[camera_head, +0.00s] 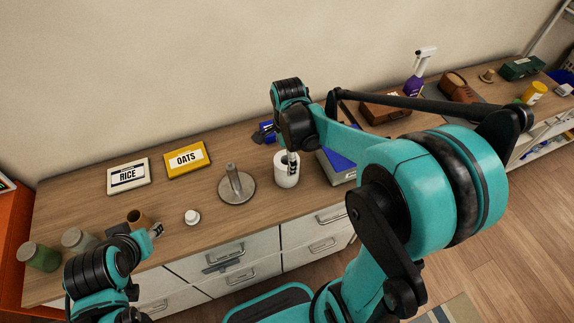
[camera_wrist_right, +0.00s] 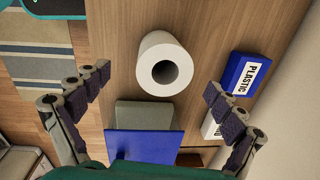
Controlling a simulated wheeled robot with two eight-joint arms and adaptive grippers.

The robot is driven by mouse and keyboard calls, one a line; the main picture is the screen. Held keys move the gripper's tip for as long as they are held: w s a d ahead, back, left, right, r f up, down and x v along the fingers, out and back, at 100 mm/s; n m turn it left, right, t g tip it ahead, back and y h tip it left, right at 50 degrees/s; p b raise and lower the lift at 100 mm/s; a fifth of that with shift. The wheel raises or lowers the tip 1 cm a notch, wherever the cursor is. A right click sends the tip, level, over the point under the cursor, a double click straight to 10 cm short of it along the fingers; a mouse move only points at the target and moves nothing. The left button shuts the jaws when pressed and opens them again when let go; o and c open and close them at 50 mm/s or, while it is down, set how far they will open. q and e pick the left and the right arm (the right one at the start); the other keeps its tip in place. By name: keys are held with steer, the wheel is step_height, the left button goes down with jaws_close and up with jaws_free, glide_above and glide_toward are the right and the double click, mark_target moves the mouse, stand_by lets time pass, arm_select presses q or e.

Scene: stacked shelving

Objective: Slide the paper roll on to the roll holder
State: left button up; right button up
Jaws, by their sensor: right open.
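The white paper roll (camera_head: 286,174) stands upright on the wooden counter. In the right wrist view the roll (camera_wrist_right: 160,48) shows its open core facing the camera. The roll holder (camera_head: 236,185), a round metal base with an upright post, stands left of the roll, and its post is bare. My right gripper (camera_head: 291,164) is above the roll. In the right wrist view its two fingers (camera_wrist_right: 158,97) are spread wide, with the roll beyond them and nothing held. My left gripper (camera_head: 157,231) is low over the counter's left part, near a brown cup; its jaws are too small to judge.
A brown cup (camera_head: 138,219), a small white object (camera_head: 192,217) and jars (camera_head: 40,256) are at the left.

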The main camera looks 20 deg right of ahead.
steer(key=f+m+b, duration=0.1)
steer(key=f, duration=0.2)
steer(key=w+f+m, duration=0.1)
steer(key=f, duration=0.3)
steer(key=f+m+g+b, duration=0.1)
steer(key=f, duration=0.2)
steer(key=shift+w+d+f+b, duration=0.15)
steer(key=shift+w+d+b, duration=0.05)
steer(key=shift+d+b, duration=0.15)
steer(key=c, duration=1.3)
